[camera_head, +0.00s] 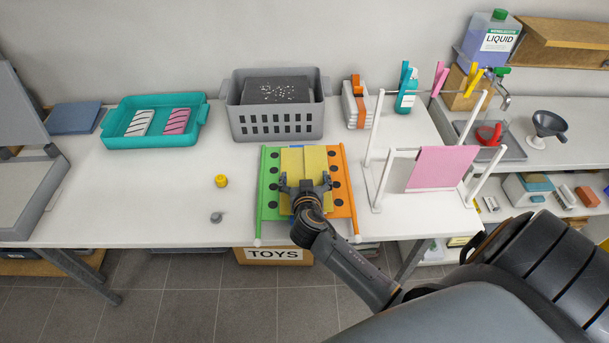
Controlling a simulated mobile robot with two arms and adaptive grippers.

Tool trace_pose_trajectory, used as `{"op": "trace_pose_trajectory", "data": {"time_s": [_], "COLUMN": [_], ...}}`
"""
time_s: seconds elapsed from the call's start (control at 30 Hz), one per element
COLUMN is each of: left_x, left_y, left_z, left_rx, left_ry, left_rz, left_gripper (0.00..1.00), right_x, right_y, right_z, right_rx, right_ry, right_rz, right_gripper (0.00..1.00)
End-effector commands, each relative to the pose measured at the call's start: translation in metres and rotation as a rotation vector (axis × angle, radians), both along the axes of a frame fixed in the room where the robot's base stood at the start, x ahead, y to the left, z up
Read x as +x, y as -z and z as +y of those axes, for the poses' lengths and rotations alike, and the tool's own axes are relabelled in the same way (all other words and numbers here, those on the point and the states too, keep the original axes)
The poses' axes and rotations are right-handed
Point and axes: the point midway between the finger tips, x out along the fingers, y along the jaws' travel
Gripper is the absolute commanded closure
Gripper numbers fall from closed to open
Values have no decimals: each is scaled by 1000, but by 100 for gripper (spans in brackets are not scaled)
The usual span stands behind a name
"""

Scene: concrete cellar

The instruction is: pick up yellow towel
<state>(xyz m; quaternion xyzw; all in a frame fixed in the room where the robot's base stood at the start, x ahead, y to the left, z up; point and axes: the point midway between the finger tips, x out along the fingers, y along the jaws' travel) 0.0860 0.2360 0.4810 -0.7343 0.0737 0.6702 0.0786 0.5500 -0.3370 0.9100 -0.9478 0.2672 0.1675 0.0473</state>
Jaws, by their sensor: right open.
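The yellow towel (303,160) lies flat in the middle of a folding board with a green panel (268,190) on the left and an orange panel (340,185) on the right. My right gripper (304,180) is over the towel's lower half, with its fingers spread and nothing seen between them. The gripper hides part of the towel, and I cannot tell whether it touches the cloth. My left gripper is not in view.
A grey basket (277,125) stands behind the board, with a teal tray (153,142) to its left. A white rack with a pink towel (442,167) stands to the right. A yellow cap (221,181) lies left of the board, where the table is mostly clear.

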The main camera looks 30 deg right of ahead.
Motion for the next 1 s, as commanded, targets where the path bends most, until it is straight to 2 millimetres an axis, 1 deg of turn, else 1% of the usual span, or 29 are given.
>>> {"op": "trace_pose_trajectory", "data": {"time_s": [0.03,0.07,0.1,0.17,0.2,0.27,0.3,0.33,0.6,0.73,0.83,0.9,1.0], "left_x": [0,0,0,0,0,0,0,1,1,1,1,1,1], "left_y": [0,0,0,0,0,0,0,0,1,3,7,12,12], "left_z": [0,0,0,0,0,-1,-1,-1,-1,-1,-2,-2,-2], "left_rx": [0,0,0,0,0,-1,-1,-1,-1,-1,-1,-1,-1], "left_ry": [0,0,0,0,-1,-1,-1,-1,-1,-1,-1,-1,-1], "left_rz": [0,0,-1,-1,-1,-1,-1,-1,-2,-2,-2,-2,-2], "left_gripper": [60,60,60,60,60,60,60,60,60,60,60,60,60], "right_x": [0,0,0,0,0,0,0,0,0,0,0,0,-13], "right_y": [0,0,0,0,0,0,0,0,-1,-7,-18,-30,-48], "right_z": [0,0,0,0,0,0,0,0,0,1,1,0,10], "right_rx": [0,0,1,1,1,1,1,0,0,1,2,2,5], "right_ry": [0,0,0,0,0,0,0,0,0,1,0,2,-1], "right_rz": [0,0,1,1,1,1,1,1,0,-3,-5,-7,-5], "right_gripper": [12,18,26,38,46,58,67,68,69,69,69,69,69]}}
